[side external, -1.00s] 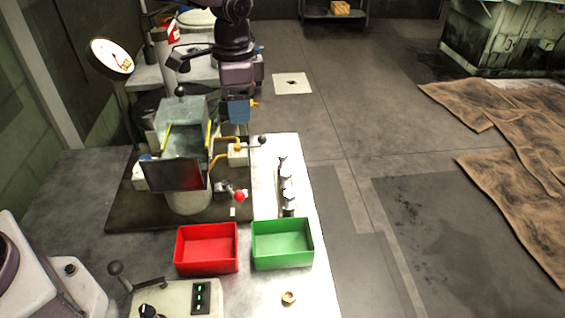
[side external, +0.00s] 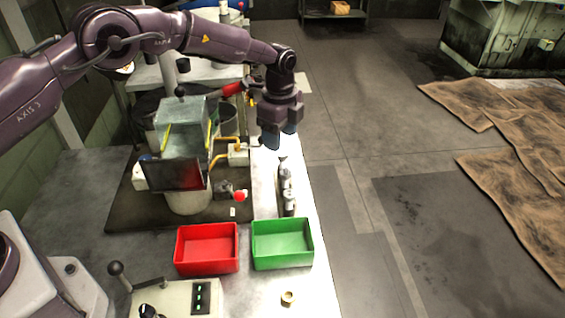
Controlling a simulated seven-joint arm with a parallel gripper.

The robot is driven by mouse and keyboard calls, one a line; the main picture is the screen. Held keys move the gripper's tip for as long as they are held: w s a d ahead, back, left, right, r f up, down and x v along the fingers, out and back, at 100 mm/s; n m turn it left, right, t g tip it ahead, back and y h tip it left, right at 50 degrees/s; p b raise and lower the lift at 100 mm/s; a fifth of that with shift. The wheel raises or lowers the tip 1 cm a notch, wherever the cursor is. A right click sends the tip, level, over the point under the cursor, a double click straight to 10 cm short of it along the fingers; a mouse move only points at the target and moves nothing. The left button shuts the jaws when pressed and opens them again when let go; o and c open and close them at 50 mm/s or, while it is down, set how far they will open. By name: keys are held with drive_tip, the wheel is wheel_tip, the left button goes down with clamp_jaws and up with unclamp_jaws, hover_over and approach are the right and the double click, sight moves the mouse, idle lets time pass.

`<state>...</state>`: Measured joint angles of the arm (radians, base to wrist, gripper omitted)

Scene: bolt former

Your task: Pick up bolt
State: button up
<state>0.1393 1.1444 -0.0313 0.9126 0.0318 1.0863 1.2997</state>
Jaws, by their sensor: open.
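A row of small silver-grey pieces that look like bolts (side external: 287,190) stands on the white table strip, behind the green bin. They overlap in this view, so I cannot tell them apart clearly. My gripper (side external: 279,140) points down just above and behind the far end of the row. It is open, with no bolt visible in it. The gap between its fingers is hard to see, and it hides part of the table behind the row.
A red bin (side external: 207,268) and a green bin (side external: 283,264) stand in front of the row, both empty. A brass ring (side external: 288,298) lies near the front. The table's right edge is close to the row.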

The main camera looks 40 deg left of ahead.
sight(283, 153)
drive_tip(key=shift+s+d+f, duration=0.1)
drive_tip(key=shift+d+f, duration=0.1)
drive_tip(key=shift+f, duration=1.4)
drive_tip(key=shift+d+f, duration=0.2)
drive_tip(key=shift+f, duration=1.35)
drive_tip(key=shift+c, duration=0.2)
drive_tip(key=c, duration=1)
